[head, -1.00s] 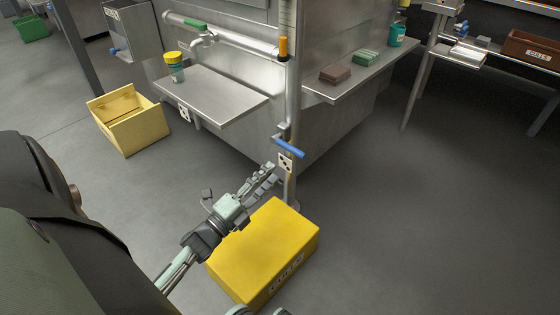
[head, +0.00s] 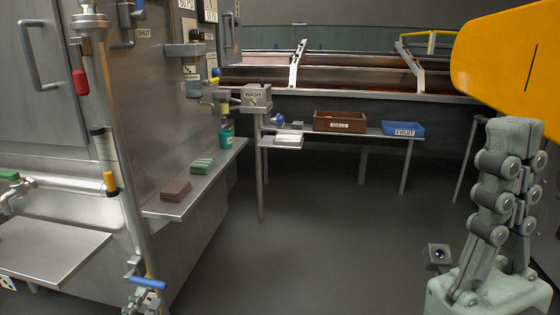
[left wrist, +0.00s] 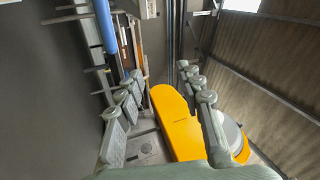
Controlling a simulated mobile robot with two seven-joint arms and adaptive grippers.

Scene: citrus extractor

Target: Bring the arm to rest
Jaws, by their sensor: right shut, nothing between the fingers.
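My right gripper (head: 508,135) stands large at the right of the head view, fingers pointing up and together, holding nothing. It is in front of a large rounded yellow piece (head: 505,60).
A steel shelf (head: 215,170) carries a brown block (head: 175,190), green pads (head: 202,167) and a teal container (head: 226,135). A far bench holds a brown bin (head: 340,122) and a blue fruit bin (head: 403,129). The middle floor (head: 310,230) is clear.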

